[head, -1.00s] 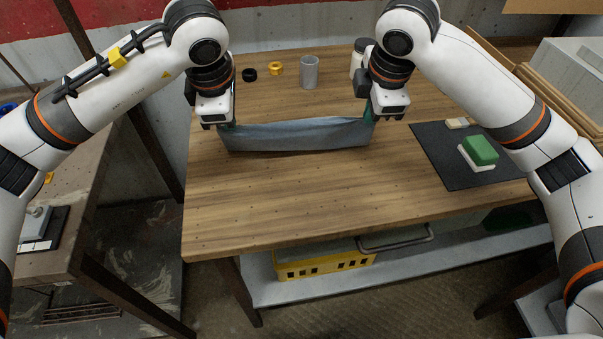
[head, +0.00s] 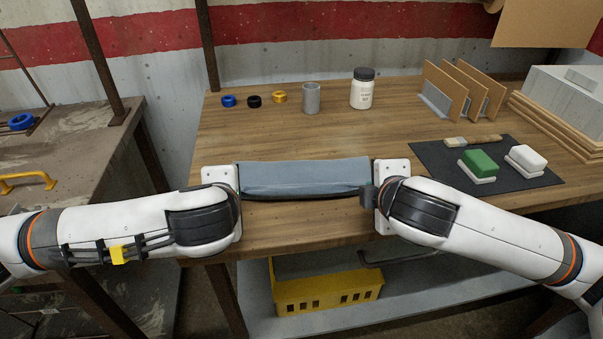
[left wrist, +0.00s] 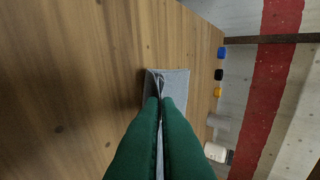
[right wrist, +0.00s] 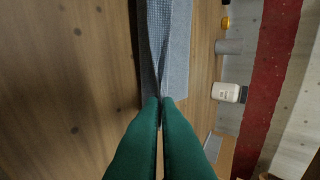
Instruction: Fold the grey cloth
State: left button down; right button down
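The grey cloth (head: 305,176) lies as a narrow band across the tabletop in the head view, with a lighter flat part behind and a darker front edge. My left gripper (head: 238,182) is at its left end and my right gripper (head: 372,186) at its right end. In the left wrist view the green fingers (left wrist: 161,102) are close together on a corner of the cloth (left wrist: 176,85). In the right wrist view the fingers (right wrist: 161,101) are likewise closed on the cloth (right wrist: 177,50). The fingertips are mostly hidden in the head view.
Blue, black and yellow rings (head: 254,101), a grey cup (head: 311,98) and a white jar (head: 362,90) stand behind the cloth. A dark mat (head: 440,160) with a brush and green and white blocks lies right. A wooden rack (head: 460,92) stands behind it. Bare tabletop surrounds the cloth.

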pick_arm(q)
jog(key=c, duration=2)
grip_release()
jog(key=shift+w, duration=0.1)
pick_arm(e)
jog(key=c, duration=2)
grip_release()
jog(key=shift+w, duration=0.1)
pick_arm(q)
jog(key=o, duration=0.7)
pick_arm(e)
jog(key=o, duration=0.7)
